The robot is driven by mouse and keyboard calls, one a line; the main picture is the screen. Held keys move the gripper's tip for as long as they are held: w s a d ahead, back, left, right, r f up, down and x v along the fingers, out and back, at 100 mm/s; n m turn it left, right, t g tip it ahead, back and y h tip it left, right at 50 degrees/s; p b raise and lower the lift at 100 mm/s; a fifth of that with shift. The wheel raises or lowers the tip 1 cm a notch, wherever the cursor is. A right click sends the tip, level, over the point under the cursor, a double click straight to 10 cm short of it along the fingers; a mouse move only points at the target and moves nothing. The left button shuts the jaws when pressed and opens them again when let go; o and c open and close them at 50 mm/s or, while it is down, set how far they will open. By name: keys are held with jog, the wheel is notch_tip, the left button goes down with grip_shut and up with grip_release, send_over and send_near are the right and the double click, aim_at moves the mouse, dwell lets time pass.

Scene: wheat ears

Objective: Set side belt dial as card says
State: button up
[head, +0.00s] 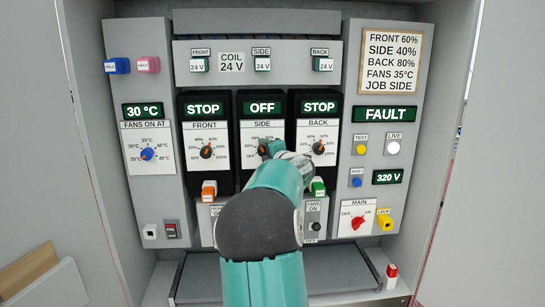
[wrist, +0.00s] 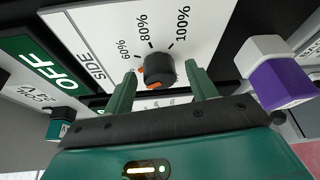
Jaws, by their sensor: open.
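The card (head: 392,60) at the upper right reads FRONT 60%, SIDE 40%, BACK 80%, FANS 35°C, JOB SIDE. The SIDE dial (wrist: 158,70) is a dark round knob with orange marks, on a white scale where 60%, 80% and 100% are readable. In the head view my arm hides most of this dial; its exact setting is unclear. My gripper (wrist: 161,76) is open, with one green finger on each side of the knob. I cannot tell whether either finger touches it. My gripper (head: 268,148) is partly hidden by my wrist in the head view.
The SIDE display (head: 262,107) reads OFF. The FRONT dial (head: 206,152) and BACK dial (head: 319,147) flank it, their displays reading STOP. A purple and white block (wrist: 280,75) sticks out close to the right finger. The FAULT display (head: 386,114) is lit at right.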

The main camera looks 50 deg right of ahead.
jog(key=f+v, duration=0.1)
jog(key=v, duration=1.2)
jog(key=shift+s+r, duration=0.2)
jog(key=shift+r, duration=0.3)
jog(key=shift+a, duration=0.15)
